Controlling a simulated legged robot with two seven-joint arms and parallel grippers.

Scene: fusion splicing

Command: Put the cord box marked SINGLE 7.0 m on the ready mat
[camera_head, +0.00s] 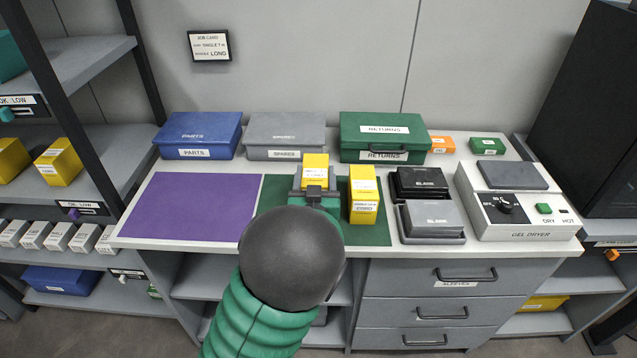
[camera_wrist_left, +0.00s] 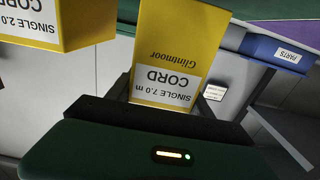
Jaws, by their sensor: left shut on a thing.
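The cord box marked SINGLE 7.0 m (camera_wrist_left: 165,65) is yellow with a white label. It also shows in the head view (camera_head: 315,166), partly hidden behind my left gripper (camera_head: 314,187). That gripper is shut on it, over the green mat (camera_head: 375,231); I cannot tell whether the box touches the mat. A second yellow box (camera_head: 363,192) stands on the green mat to the right. In the left wrist view it (camera_wrist_left: 50,18) reads SINGLE 2.0 m. A bare purple mat (camera_head: 190,205) lies to the left. Neither mat shows a readable name. My right gripper is not in view.
Blue PARTS (camera_head: 200,133), grey SPARES (camera_head: 285,134) and green RETURNS (camera_head: 385,135) boxes line the back. Two BLANK boxes (camera_head: 422,182) and (camera_head: 433,218) and the gel dryer (camera_head: 520,200) stand at right. The purple mat is clear.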

